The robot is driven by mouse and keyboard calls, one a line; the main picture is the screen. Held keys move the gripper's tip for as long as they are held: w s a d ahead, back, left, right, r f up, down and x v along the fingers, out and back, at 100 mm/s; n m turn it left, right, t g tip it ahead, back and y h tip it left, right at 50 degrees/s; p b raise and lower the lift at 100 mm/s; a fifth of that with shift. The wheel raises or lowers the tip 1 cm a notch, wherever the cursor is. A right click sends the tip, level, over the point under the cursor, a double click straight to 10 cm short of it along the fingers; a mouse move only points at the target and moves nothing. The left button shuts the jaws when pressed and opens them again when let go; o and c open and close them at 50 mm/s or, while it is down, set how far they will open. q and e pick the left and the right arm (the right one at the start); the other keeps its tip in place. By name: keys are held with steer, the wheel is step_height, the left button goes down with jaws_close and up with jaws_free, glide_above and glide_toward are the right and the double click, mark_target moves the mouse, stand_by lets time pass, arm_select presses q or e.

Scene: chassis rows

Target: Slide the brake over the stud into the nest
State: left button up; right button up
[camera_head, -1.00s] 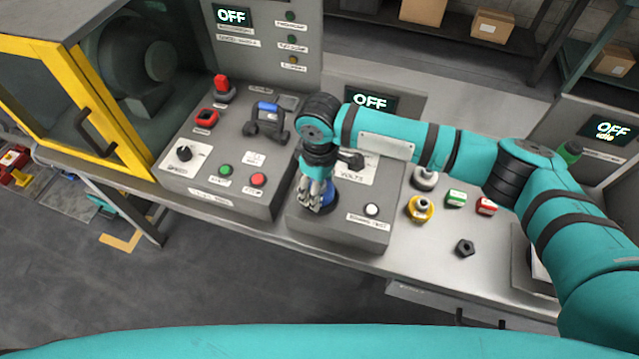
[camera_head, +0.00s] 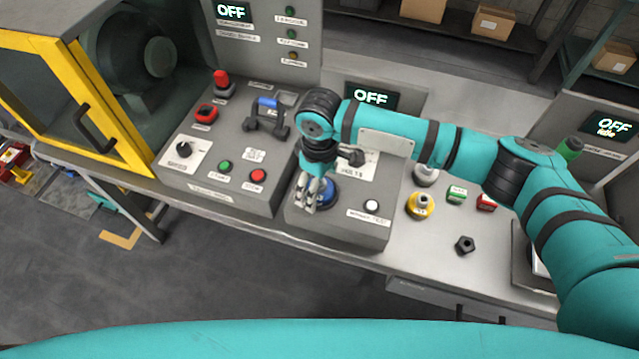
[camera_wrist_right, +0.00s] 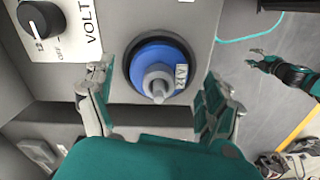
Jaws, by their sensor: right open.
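The blue round brake (camera_wrist_right: 147,52), with a label that seems to read 24V, sits within a dark ring (camera_wrist_right: 193,52) on the grey test box. A pale grey post (camera_wrist_right: 158,84) stands up from its middle. In the head view the brake (camera_head: 328,190) is partly hidden behind my fingers. My right gripper (camera_wrist_right: 157,77) is open, one finger on each side of the brake, with gaps showing in the wrist view. It also shows in the head view (camera_head: 316,197). My left gripper (camera_wrist_right: 262,58) hangs far off at the right of the wrist view, its opening unclear.
The test box carries a black knob (camera_wrist_right: 40,17) and a white button (camera_head: 372,206). A yellow part (camera_head: 421,206), a green block (camera_head: 456,195), a red block (camera_head: 486,202) and a black nut-like part (camera_head: 465,244) stand to its right. A control panel with a red button (camera_head: 257,175) is on its left.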

step_height(320, 180, up, 11)
steer(key=shift+r, duration=0.1)
stand_by(0.7)
